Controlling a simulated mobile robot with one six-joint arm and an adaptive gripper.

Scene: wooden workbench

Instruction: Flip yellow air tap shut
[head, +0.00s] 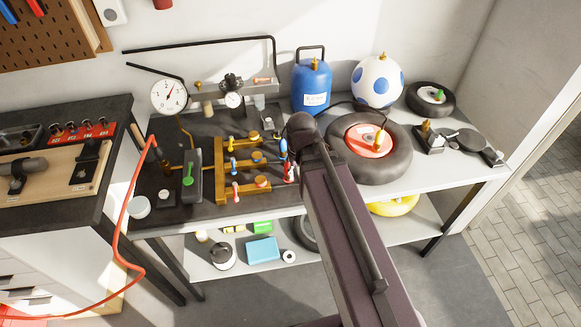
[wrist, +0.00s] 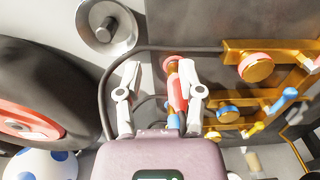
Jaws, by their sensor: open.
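The brass manifold (wrist: 285,52) has three taps, and it stands on the dark bench mat in the head view (head: 221,180). The yellow tap's lever (wrist: 256,129) is low on the right in the wrist view; in the head view the yellow lever (head: 232,144) is at the far end of the row. Blue (wrist: 285,99) and red levers (head: 235,189) belong to the other taps. My gripper (wrist: 158,70) is open, left of the manifold in the wrist view. A red and blue fitting (wrist: 177,92) shows between its fingers, nearer the right one; contact is unclear. My arm partly hides this area in the head view.
A black tyre with a red hub (head: 370,141) lies right of my arm. A pressure gauge (head: 169,96) stands back left. A black hose (wrist: 104,92) curves around my gripper.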

